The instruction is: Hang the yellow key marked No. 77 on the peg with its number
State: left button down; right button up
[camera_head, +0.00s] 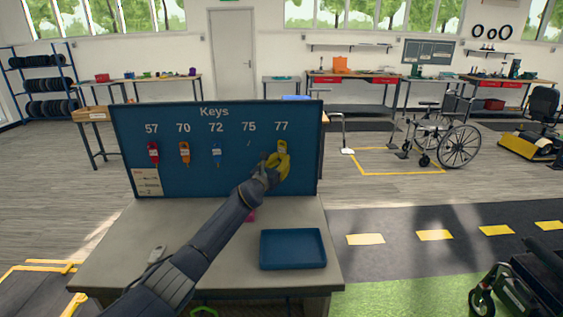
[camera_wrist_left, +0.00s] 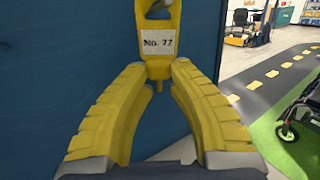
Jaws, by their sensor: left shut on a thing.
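The yellow key (camera_head: 282,147) is upright against the blue key board (camera_head: 215,182), under the number 77 at its right end. In the left wrist view the yellow key's white label (camera_wrist_left: 158,43) reads "No. 77". My left gripper (camera_head: 276,165) has yellow fingers and is shut on the key's lower end. The fingertips (camera_wrist_left: 158,76) meet just below the label. A hole shows near the key's top in the wrist view, but I cannot tell whether the peg is through it. My right gripper is not in view.
Red (camera_head: 153,152), orange (camera_head: 184,153) and blue (camera_head: 216,153) keys hang under 57, 70 and 72. The spot under 75 has no key. A blue tray (camera_head: 293,249) lies empty on the grey bench. A pink item (camera_head: 250,215) is partly hidden by my left arm.

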pick_arm(q)
jog(key=shift+a+f, duration=0.15)
jog(key=shift+f, duration=0.1)
jog(key=c, duration=1.2)
grip_release()
jog(key=shift+r, duration=0.1)
